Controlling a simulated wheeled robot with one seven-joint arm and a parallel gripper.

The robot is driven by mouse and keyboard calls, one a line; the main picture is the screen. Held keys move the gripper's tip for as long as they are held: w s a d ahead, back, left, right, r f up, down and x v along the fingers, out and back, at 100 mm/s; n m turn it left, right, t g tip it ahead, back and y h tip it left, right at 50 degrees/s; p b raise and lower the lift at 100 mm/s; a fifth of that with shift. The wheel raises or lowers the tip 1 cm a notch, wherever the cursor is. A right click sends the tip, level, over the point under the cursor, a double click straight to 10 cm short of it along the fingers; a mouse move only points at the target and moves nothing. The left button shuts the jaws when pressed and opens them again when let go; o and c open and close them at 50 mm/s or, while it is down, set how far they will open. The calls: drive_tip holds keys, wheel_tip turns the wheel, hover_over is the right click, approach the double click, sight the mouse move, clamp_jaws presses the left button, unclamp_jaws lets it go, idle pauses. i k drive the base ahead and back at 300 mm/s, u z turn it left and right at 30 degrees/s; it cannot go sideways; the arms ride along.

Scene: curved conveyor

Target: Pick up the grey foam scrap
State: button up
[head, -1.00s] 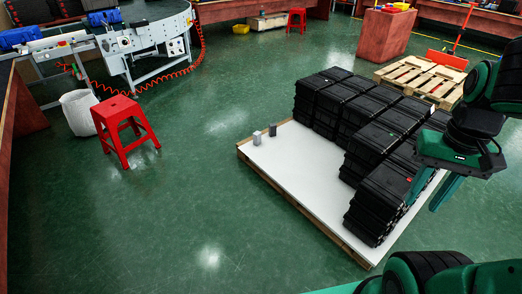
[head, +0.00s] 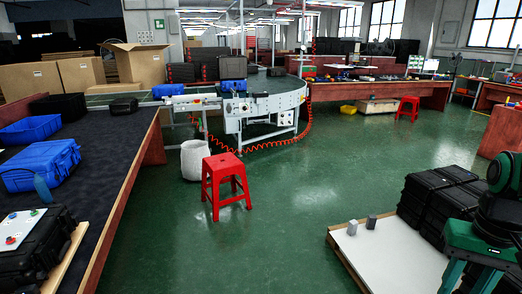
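Two small grey blocks stand on the white-topped pallet (head: 395,262) at the lower right of the head view. One is a lighter grey block (head: 352,227) near the pallet's far left corner. The other is a darker grey block (head: 371,222) just right of it. I cannot tell by look alone which is the foam scrap. My green gripper (head: 470,279) hangs at the lower right edge, right of both blocks and well apart from them. Its two fingers point down with a gap between them, and I see nothing held. The fingertips run near the picture's bottom edge.
Black crates (head: 440,195) are stacked on the pallet behind and beside my gripper. A red stool (head: 222,183) and a white bin (head: 196,160) stand near the curved conveyor (head: 265,105). A dark-topped bench (head: 95,150) runs along the left.

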sight(352, 226)
drive_tip(key=u, duration=0.45)
drive_tip(key=i, duration=1.15)
drive_tip(key=u, duration=0.3)
drive_tip(key=i, duration=1.15)
drive_tip(key=z, duration=0.7)
drive_tip(key=i, duration=1.05)
drive_tip(key=z, duration=0.9)
drive_tip(key=i, duration=0.3)
drive_tip(key=z, duration=0.15)
